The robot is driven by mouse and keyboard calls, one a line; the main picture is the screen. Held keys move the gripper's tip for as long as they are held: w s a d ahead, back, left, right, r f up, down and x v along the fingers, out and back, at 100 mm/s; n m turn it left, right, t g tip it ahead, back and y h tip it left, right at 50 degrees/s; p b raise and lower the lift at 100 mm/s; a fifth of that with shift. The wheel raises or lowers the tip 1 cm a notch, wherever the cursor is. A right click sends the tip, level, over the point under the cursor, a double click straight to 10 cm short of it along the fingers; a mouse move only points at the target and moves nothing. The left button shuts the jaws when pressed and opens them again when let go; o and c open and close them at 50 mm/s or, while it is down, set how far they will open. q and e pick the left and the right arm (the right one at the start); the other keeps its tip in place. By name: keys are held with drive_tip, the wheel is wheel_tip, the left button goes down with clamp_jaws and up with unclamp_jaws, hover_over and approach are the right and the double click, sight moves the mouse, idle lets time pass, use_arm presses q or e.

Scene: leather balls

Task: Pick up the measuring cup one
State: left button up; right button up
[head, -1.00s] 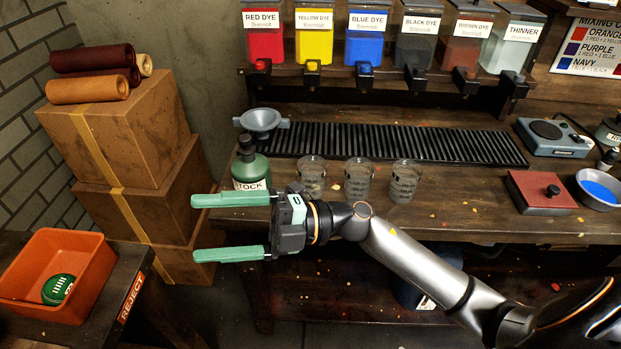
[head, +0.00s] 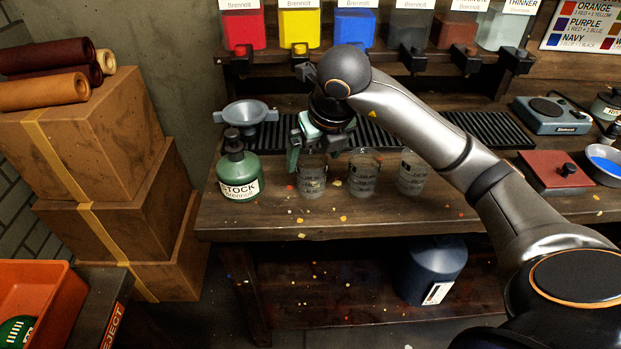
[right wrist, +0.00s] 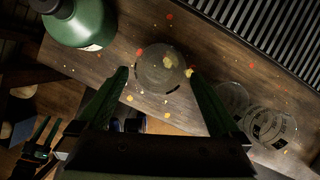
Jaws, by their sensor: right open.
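Three clear glass measuring cups stand in a row on the bench: the left cup (head: 312,182), the middle cup (head: 363,180) and the right cup (head: 411,175). Which one the task names cannot be read. My right gripper (head: 312,152) points down at the left cup and partly covers its top. In the right wrist view the left cup (right wrist: 160,72) shows between the tips of the two parted green fingers, not visibly gripped. The other two cups lie to the right there. What looks like my left gripper (right wrist: 40,140) shows dark and small at lower left.
The green stock bottle (head: 239,175) stands close left of the left cup. A grey funnel bowl (head: 247,115) and the ribbed black rack (head: 470,130) lie behind. Dye dispensers hang above. A red box (head: 555,172) is at right. The bench front is clear except paint specks.

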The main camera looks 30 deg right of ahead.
drive_tip(key=x, duration=0.7)
drive_tip(key=shift+f, duration=0.4)
drive_tip(key=shift+c, duration=0.2)
drive_tip(key=c, duration=1.2)
